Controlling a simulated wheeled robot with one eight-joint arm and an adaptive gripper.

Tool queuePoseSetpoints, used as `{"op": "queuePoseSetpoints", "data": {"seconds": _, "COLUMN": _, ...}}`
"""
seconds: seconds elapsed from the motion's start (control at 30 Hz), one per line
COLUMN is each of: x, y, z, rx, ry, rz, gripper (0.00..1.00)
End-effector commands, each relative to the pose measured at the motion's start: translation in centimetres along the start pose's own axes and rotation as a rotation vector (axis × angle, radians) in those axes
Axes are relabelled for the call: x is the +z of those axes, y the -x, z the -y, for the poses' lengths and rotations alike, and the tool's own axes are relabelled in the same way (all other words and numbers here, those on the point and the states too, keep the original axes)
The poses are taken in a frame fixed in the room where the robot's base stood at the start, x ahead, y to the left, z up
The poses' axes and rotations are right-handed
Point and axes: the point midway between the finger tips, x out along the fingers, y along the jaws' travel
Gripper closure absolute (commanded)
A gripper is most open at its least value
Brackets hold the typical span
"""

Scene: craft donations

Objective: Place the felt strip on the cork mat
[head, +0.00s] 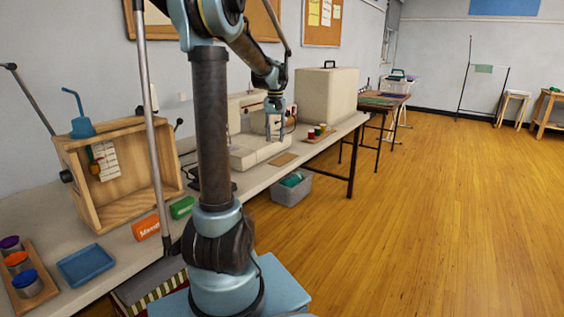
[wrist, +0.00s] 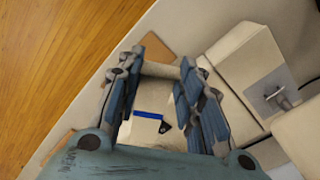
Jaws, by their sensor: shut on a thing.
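My gripper (head: 275,132) is over the table beside the cream sewing machine, pointing down. In the wrist view my gripper (wrist: 158,72) has its fingers on both sides of a pale beige piece (wrist: 160,70), which looks like the felt strip. The fingers are shut on it, and it spans the gap between the fingertips. A flat brown square, which looks like the cork mat (head: 284,159), lies on the table near the front edge, right of the machine. The mat (wrist: 150,47) also shows partly behind the fingertips in the wrist view.
The sewing machine (head: 257,149) stands close to my gripper. A large cream case (head: 326,95) and several thread spools (head: 318,131) are to the right. A wooden crate (head: 112,210) and a blue tray (head: 84,265) are at the left. A grey bin (head: 292,190) sits below the table edge.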

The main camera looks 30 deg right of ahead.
Motion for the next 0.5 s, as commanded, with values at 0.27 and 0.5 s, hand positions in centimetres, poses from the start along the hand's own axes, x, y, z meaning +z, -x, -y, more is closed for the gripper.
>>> {"op": "queuePoseSetpoints", "data": {"seconds": 0.27, "x": -1.3, "y": -0.5, "z": -0.1, "rx": 0.0, "ry": -0.348, "rz": 0.0, "gripper": 0.78}}
{"op": "queuePoseSetpoints", "data": {"seconds": 0.5, "x": -1.9, "y": -0.9, "z": -0.1, "rx": 0.0, "ry": -0.533, "rz": 0.0, "gripper": 0.78}}
